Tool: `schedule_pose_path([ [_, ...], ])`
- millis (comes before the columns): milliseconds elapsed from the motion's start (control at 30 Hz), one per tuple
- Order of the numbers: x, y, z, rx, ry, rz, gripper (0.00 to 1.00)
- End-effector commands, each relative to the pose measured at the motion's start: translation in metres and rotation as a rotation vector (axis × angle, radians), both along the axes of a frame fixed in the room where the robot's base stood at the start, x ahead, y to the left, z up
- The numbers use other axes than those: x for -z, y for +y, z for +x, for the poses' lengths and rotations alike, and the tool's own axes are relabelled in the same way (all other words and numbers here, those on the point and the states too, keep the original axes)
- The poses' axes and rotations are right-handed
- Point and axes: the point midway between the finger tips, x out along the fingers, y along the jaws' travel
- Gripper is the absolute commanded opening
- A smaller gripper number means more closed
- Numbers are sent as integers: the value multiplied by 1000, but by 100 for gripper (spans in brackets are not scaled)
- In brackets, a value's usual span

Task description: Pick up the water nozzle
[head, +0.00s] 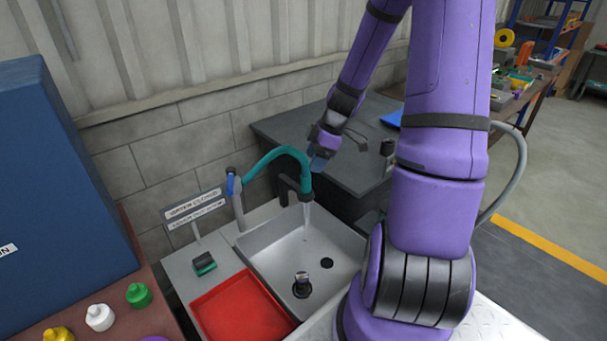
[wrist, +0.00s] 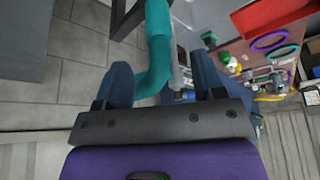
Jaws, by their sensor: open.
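The water nozzle (head: 305,183) is the downturned end of a teal curved hose (head: 270,157) over the sink, and a thin stream of water falls from it. My gripper (head: 319,163) is beside the nozzle's upper right bend. In the wrist view my gripper (wrist: 163,72) is open, with its two blue fingers apart. The teal hose (wrist: 158,45) shows between and beyond the fingers. I cannot tell whether a finger touches it. The nozzle tip is not clear in the wrist view.
The grey sink (head: 275,250) holds a dark knobbed piece (head: 302,284). A black faucet (head: 291,190) stands by the nozzle. A dark counter (head: 285,125) is behind.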

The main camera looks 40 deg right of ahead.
Motion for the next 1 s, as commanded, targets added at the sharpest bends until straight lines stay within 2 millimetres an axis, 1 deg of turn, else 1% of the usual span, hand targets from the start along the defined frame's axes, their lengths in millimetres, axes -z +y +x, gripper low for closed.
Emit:
schedule_pose_path([
  [333,39,10,9,0,2,3,63],
  [500,47,12,11,0,1,1,63],
  [700,47,12,11,0,0,0,63],
  [733,47,12,11,0,0,0,59],
  [767,47,12,11,0,0,0,52],
  [800,47,12,11,0,0,0,43],
  [867,46,12,11,0,0,0,29],
  [900,46,12,11,0,0,0,20],
  [967,46,12,11,0,0,0,6],
  [1000,46,12,11,0,0,0,4],
])
